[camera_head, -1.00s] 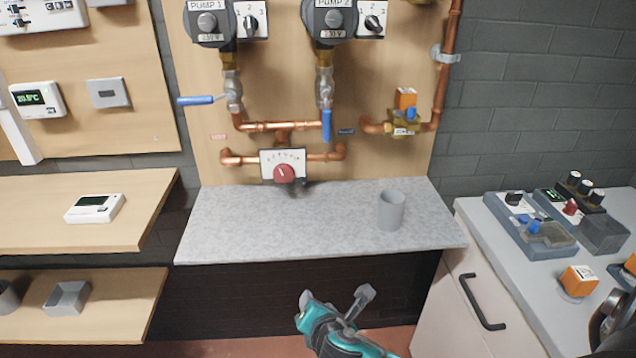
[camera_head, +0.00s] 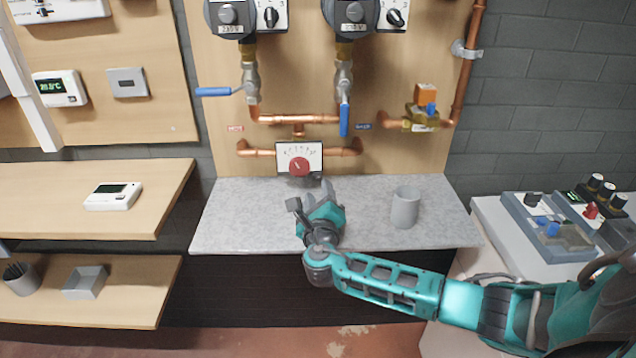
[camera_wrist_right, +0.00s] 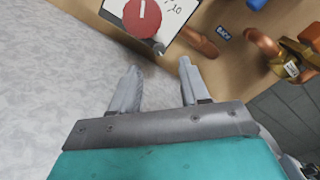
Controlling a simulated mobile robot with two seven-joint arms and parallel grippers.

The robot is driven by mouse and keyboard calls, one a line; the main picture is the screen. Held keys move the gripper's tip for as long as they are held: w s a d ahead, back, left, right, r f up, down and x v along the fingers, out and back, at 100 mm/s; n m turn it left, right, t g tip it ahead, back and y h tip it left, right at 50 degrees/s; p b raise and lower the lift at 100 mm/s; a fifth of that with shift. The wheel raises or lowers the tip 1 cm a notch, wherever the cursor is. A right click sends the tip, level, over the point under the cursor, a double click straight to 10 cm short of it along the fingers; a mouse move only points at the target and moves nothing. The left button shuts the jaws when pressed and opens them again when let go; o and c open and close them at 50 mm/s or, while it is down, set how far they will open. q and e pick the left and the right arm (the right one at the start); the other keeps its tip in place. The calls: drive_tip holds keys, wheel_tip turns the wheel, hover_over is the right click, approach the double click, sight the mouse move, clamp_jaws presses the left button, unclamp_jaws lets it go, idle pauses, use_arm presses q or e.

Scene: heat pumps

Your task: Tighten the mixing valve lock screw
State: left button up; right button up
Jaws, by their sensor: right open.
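The mixing valve has a white scale plate (camera_head: 313,152) and a round red knob (camera_head: 299,166). It sits low on the wooden panel, joined to copper pipes. In the right wrist view the red knob (camera_wrist_right: 142,17) is at the top, partly cut off, with the plate (camera_wrist_right: 176,14) behind it. A small dark part shows at the plate's lower edge; I cannot tell whether it is the lock screw. My right gripper (camera_head: 310,194) is open and empty, over the grey counter just below and in front of the valve. Its two fingers (camera_wrist_right: 158,66) point toward the valve, apart from it.
A grey cup (camera_head: 405,207) stands on the speckled counter (camera_head: 240,215), right of my right gripper. Blue-handled valves (camera_head: 344,118) hang above the mixing valve. A brass valve with an orange cap (camera_head: 425,95) is at right. The counter's left part is clear.

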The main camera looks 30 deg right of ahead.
sight(318, 177)
drive_tip(key=b+x, duration=0.1)
drive_tip(key=x, duration=0.5)
drive_tip(key=shift+w, duration=0.1)
clamp_jaws()
idle(0.3)
